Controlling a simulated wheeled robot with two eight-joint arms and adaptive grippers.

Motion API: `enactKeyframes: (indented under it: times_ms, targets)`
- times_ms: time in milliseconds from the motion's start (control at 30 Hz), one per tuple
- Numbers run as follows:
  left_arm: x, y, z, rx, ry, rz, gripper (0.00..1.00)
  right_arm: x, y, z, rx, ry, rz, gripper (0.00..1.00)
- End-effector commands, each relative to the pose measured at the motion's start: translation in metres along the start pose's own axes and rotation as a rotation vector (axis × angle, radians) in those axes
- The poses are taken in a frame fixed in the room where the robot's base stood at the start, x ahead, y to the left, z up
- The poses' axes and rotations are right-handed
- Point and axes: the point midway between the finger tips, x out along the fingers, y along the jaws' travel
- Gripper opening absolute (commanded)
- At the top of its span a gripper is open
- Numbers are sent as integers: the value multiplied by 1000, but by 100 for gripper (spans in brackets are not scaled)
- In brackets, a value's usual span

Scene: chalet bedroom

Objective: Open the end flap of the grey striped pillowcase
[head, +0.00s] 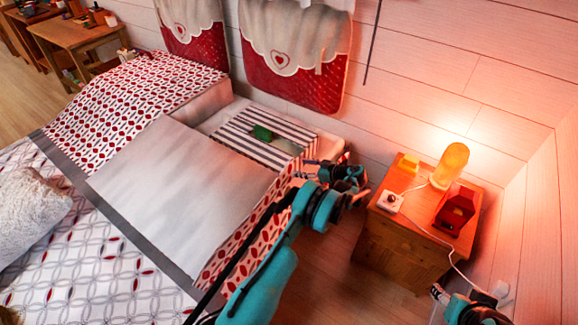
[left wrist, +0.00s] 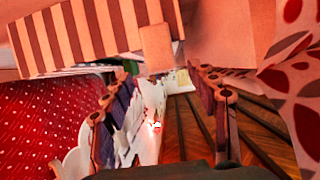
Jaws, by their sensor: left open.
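The grey striped pillowcase (head: 228,127) lies flat at the head of the bed, with a green object (head: 263,132) on it. In the left wrist view its striped cloth (left wrist: 85,35) fills the upper left, tinted warm by the light. A small plain tab-like piece (left wrist: 157,48) hangs at its edge; I cannot tell if it is the flap. My left gripper (head: 312,173) is at the pillowcase's right end by the bed's side. Its open fingers (left wrist: 164,95) show below the cloth with nothing between them. Part of my right arm shows at the bottom right; its jaw state is unclear.
A wooden nightstand (head: 400,247) stands right of the bed, with a glowing lamp (head: 450,165), a dark red object (head: 455,210) and a white cabled box (head: 389,201). Red-and-white cushions (head: 297,85) hang on the wall. Floor shows between bed and nightstand.

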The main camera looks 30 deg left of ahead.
Motion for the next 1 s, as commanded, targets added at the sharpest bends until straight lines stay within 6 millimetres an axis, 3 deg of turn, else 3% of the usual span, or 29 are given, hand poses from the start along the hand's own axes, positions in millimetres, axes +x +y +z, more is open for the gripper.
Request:
enactKeyframes:
  times_ms: [400,800,833,1000]
  targets:
    - [64,-2,1,0,-2,-1,59,19,0,14,0,0,0,52]
    - [74,-1,-1,1,-3,2,59,21,0,15,0,0,0,52]
    - [74,-1,-1,1,-3,2,56,21,0,15,0,0,0,52]
    - [74,-1,-1,1,-3,2,11,21,0,15,0,0,0,52]
